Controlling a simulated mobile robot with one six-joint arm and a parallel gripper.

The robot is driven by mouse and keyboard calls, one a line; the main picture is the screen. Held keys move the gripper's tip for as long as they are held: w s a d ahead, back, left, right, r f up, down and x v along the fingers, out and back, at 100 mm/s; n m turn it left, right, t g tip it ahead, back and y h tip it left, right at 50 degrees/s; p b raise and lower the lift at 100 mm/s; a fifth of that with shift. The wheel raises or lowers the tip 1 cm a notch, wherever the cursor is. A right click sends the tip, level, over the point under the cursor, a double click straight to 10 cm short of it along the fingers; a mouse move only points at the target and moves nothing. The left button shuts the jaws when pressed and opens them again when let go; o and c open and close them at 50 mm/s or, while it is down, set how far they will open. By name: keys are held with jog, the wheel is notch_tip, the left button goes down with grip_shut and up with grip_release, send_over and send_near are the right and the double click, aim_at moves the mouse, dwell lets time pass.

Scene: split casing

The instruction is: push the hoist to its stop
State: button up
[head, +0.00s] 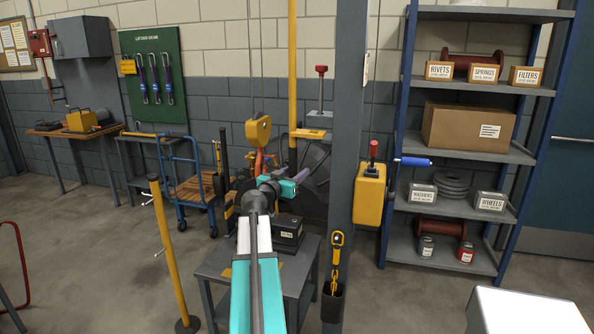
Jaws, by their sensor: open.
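The hoist's yellow hook block (258,131) hangs on thin lines in the middle of the head view, with an orange-red part below it. My teal and white arm reaches forward from the bottom centre. My gripper (271,180) is at its far end, just below and slightly right of the block. The jaws are open, but the wrist hides much of them. I cannot tell whether they touch the hoist. A stop for the hoist cannot be made out for certain.
A grey table (216,268) with a black box (287,232) stands under my arm. A grey post (345,160) rises close on the right, with a yellow pendant box (369,195) beside it. A yellow post (168,250) stands left. Shelves (460,150) stand right.

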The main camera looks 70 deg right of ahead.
jog(key=shift+s+d, duration=0.15)
jog(key=shift+d, duration=0.9)
jog(key=shift+c, duration=0.4)
grip_shut()
